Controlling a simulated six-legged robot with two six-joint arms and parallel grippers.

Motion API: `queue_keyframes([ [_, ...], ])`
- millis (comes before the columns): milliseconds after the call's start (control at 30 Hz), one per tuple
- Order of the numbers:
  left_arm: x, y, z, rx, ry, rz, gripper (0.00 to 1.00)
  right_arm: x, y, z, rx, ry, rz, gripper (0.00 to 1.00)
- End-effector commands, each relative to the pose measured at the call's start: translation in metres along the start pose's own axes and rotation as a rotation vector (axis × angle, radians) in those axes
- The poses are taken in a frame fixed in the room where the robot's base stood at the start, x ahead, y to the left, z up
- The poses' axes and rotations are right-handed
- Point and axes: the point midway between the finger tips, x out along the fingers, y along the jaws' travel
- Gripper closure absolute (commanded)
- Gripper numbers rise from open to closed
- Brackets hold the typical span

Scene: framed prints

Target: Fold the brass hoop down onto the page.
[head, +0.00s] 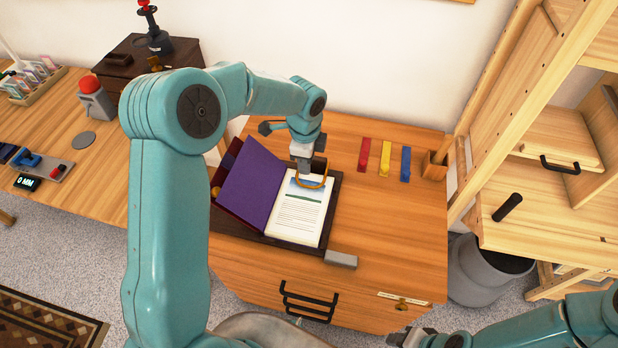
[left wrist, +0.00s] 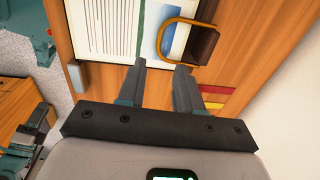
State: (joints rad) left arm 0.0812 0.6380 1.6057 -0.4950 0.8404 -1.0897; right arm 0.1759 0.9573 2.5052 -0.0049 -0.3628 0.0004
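The brass hoop (head: 313,187) is at the top edge of the white printed page (head: 300,215), partly hidden by my gripper in the head view. In the left wrist view the hoop (left wrist: 165,34) is a U-shaped loop by a dark brown block (left wrist: 201,45); its exact tilt is unclear. The page (left wrist: 110,25) lies in an open purple-lined folder (head: 250,185). My left gripper (left wrist: 160,66) is open, with nothing between its fingers, close to the hoop; contact cannot be told. My right gripper (head: 411,337) is low in the head view, its opening unclear.
The folder lies on a dark board on a wooden desk. Red (head: 365,154), yellow (head: 385,158) and blue (head: 405,163) strips lie right of it. A grey block (head: 341,259) is at the board's front corner.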

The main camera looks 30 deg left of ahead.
Motion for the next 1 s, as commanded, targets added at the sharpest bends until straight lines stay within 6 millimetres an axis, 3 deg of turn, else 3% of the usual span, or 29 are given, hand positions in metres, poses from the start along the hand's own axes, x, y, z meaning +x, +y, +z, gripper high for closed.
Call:
queue_keyframes([
  [200, 0.053, 0.001, -0.001, 0.001, 0.000, 0.005, 0.65, -0.005, -0.002, 0.000, 0.000, 0.000, 0.000, 0.57],
  [400, 0.090, -0.001, -0.001, 0.001, 0.000, 0.001, 0.65, -0.008, -0.003, 0.000, 0.000, 0.000, 0.000, 0.57],
  [600, 0.106, -0.003, -0.002, 0.000, 0.000, 0.000, 0.65, -0.009, -0.003, 0.000, 0.000, 0.001, 0.000, 0.57],
  [867, 0.108, -0.004, -0.002, 0.000, 0.000, -0.001, 0.65, -0.009, -0.003, 0.000, 0.000, 0.000, 0.000, 0.57],
  [1000, 0.108, -0.004, -0.002, 0.000, 0.000, -0.001, 1.00, -0.009, -0.003, 0.000, 0.000, 0.000, 0.000, 0.57],
])
